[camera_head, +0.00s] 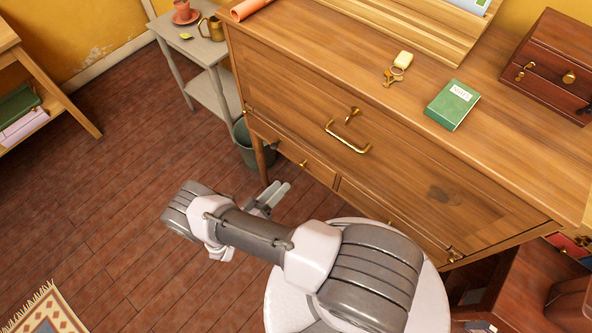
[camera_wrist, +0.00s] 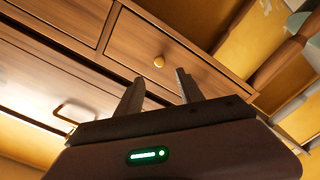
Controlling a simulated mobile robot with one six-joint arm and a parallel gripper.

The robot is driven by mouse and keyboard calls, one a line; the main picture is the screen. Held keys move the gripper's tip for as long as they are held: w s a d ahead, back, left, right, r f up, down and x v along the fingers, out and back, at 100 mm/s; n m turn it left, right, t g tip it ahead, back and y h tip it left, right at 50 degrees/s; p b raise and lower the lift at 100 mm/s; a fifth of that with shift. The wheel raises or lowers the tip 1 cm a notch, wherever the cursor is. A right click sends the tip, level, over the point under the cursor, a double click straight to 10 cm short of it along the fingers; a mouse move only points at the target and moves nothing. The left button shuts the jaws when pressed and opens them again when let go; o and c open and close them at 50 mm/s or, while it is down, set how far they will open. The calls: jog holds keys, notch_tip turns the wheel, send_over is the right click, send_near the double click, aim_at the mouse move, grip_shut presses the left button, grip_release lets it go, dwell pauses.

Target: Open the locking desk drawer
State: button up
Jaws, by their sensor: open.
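The wooden desk (camera_head: 480,140) has a wide front drawer (camera_head: 290,100) with a brass bar handle (camera_head: 347,140) and a small brass piece (camera_head: 353,115) above it, perhaps a lock fitting. The wide drawer looks shut. Below it is a small drawer (camera_head: 283,147) with a round brass knob (camera_head: 303,163). A key (camera_head: 390,78) with a cream tag lies on the desktop. My gripper (camera_head: 274,196) is open and empty, low in front of the small drawer. In the wrist view the knob (camera_wrist: 158,61) shows beyond and between my open fingertips (camera_wrist: 160,76), apart from them; the bar handle (camera_wrist: 75,110) is at lower left.
A green book (camera_head: 452,105) and a dark red box (camera_head: 555,65) are on the desktop. A grey side table (camera_head: 205,52) and a bin (camera_head: 245,142) stand left of the desk. The wooden floor (camera_head: 120,190) at left is mostly clear.

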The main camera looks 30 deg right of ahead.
aim_at(300, 167)
jog(key=b+x, duration=0.1)
jog(key=x, duration=0.8)
grip_shut()
dwell(1.0)
